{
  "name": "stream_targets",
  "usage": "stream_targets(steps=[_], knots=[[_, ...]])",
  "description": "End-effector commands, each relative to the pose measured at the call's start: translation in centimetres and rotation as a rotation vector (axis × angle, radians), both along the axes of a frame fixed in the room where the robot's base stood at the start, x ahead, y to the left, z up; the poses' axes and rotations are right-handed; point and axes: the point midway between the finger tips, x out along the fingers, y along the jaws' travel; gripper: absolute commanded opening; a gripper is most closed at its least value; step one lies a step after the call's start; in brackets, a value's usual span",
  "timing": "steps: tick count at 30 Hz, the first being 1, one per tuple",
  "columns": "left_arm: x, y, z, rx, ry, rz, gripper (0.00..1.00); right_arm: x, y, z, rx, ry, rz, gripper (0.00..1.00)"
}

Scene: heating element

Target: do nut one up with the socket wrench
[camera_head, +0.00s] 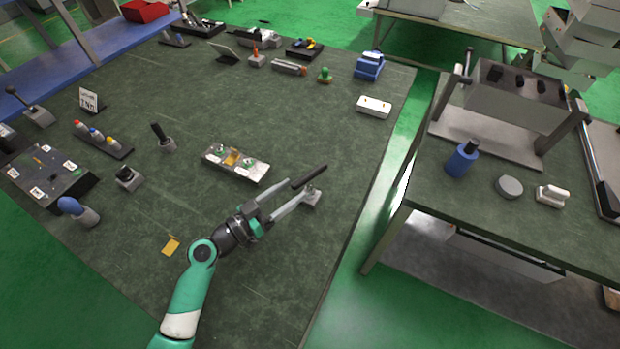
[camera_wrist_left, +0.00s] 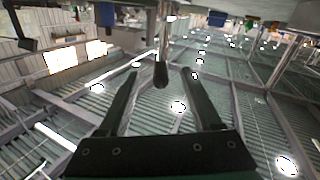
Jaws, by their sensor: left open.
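My left gripper (camera_head: 318,178) is open above the right part of the table, by a small grey stand (camera_head: 312,198). In the left wrist view a slim rod with a black tip (camera_wrist_left: 160,75), apparently the socket wrench's handle, lies between the two open fingers (camera_wrist_left: 160,85). A gap shows on both sides of it. In the head view the wrench cannot be clearly told apart from the fingers. A pale block (camera_head: 235,164) with green-marked fittings and an orange plate lies left of the gripper; I cannot tell which fitting is nut one. My right gripper is not in view.
Black-handled levers (camera_head: 163,138) and (camera_head: 125,178), a blue-knobbed piece (camera_head: 78,211) and a dark panel (camera_head: 48,177) stand on the left. A white box (camera_head: 374,106) stands at the back right. A second table (camera_head: 470,190) is across a gap. The table's front is mostly clear.

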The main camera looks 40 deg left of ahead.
Motion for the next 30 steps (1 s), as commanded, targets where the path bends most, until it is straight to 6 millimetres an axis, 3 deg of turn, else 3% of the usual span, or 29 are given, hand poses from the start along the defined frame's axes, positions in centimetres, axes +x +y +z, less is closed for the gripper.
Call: stream_targets(steps=[5, 12, 20, 30], knots=[[0.9, 0.0, 0.3, 0.001, 0.000, -0.002, 0.66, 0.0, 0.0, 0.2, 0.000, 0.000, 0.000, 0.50], [4.8, -0.2, 0.7, 0.001, 0.001, -0.002, 0.66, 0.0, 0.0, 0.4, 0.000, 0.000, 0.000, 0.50], [5.2, -0.2, 0.6, 0.000, 0.001, 0.001, 0.66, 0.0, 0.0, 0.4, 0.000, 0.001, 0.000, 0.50], [5.2, -0.2, 0.6, 0.001, 0.000, 0.000, 0.06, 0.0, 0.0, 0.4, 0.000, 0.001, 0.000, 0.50]])
